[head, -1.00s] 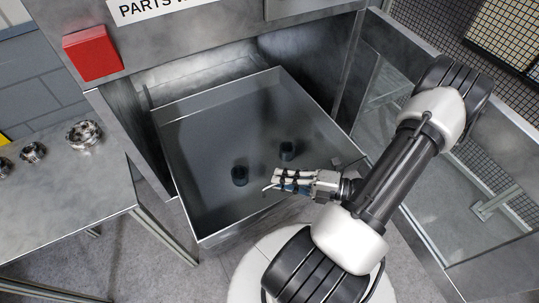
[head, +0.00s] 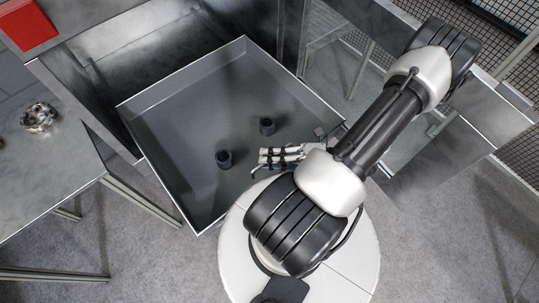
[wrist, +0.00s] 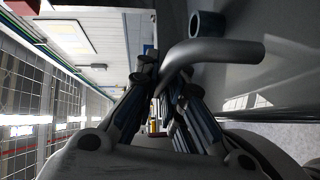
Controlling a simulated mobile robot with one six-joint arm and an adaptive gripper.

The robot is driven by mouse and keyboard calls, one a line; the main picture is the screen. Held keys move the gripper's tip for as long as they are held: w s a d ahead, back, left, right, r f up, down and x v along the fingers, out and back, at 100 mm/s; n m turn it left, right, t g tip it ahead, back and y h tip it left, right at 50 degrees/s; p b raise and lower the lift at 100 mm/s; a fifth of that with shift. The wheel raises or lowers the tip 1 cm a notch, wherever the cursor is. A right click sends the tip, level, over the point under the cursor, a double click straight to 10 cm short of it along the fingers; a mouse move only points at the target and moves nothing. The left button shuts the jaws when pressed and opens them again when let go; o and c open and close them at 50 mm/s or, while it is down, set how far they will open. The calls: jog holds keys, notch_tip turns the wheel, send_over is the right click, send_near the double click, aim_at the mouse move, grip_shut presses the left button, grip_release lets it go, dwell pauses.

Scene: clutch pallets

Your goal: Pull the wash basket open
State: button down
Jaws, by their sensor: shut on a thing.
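The wash basket (head: 185,105) is a shallow grey metal tray that sticks well out of the parts washer housing in the head view. Two dark short cylinders stand on its floor: one on the left (head: 224,159) and one on the right (head: 267,126). My gripper (head: 262,163) is at the basket's front edge. In the wrist view my gripper's fingers (wrist: 165,95) are closed around a grey bent handle bar (wrist: 215,50). One cylinder (wrist: 206,24) also shows beyond the bar. The front wall of the basket is partly hidden by my arm.
A metal table (head: 50,170) stands at the left with a metal ring part (head: 38,117) on it. A red box (head: 27,24) is on the washer at the upper left. Glass and mesh panels stand at the right. Grey floor is clear at the lower left and lower right.

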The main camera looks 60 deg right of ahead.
jog(key=c, duration=1.7)
grip_release()
jog(key=shift+r, duration=0.1)
